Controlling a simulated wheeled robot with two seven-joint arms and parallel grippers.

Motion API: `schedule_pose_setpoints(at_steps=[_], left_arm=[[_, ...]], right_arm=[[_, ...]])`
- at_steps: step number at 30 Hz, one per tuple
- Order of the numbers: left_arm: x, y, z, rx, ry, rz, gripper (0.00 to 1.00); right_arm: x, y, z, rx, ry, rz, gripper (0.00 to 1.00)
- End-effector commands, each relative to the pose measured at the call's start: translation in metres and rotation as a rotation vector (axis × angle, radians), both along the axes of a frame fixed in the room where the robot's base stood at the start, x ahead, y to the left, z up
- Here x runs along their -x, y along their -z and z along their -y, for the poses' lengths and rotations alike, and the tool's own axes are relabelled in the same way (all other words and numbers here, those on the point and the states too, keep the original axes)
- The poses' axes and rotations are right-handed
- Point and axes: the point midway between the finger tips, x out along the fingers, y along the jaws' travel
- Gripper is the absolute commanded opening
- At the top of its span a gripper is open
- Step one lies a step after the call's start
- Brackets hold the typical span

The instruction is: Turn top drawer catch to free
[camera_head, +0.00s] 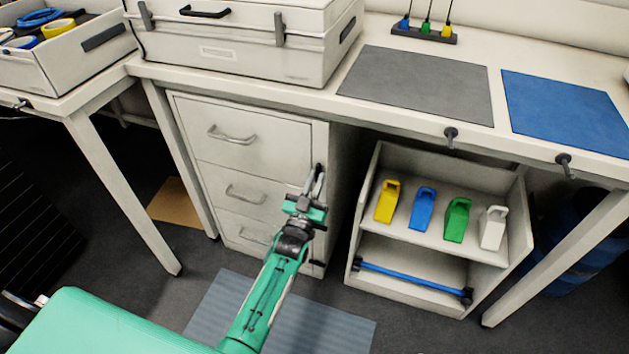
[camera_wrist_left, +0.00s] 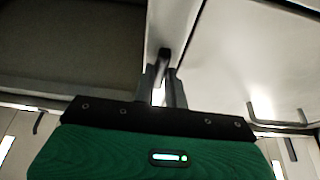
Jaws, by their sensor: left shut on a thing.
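The drawer cabinet (camera_head: 245,122) stands under the bench, with its top drawer (camera_head: 270,150) closed. The top drawer catch (camera_head: 318,169) is a small dark lever on the cabinet's right front edge. It also shows in the left wrist view (camera_wrist_left: 163,55), standing roughly upright there. My left gripper (camera_head: 316,184) is at the catch, with its fingers (camera_wrist_left: 162,88) on either side of the lever and shut on it. The fingers hide part of the catch. My right gripper is in neither view.
A lower dark catch (camera_head: 317,263) sits on the same edge. The top drawer handle (camera_head: 232,137) is left of my gripper. An open shelf unit (camera_head: 365,250) with several coloured pieces stands to the right. A large case (camera_head: 240,65) rests on the bench above.

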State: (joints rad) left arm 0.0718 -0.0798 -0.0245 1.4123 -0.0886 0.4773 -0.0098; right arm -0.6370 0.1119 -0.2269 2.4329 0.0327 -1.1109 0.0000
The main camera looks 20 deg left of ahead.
Motion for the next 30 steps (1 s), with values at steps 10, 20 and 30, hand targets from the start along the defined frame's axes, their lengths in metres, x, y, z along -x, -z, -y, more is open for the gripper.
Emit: schedule_pose_setpoints(at_steps=[10, 20, 30], left_arm=[[0.0005, 0.0017, 0.0003, 0.038, 0.0, -0.004, 0.0], [0.0005, 0.0016, 0.0004, 0.037, 0.0, -0.004, 0.26], [0.001, 0.0011, 0.0003, 0.035, 0.001, -0.002, 0.35]], right_arm=[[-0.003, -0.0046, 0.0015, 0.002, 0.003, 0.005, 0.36], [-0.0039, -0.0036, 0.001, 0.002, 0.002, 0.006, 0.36], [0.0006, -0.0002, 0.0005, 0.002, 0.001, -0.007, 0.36]])
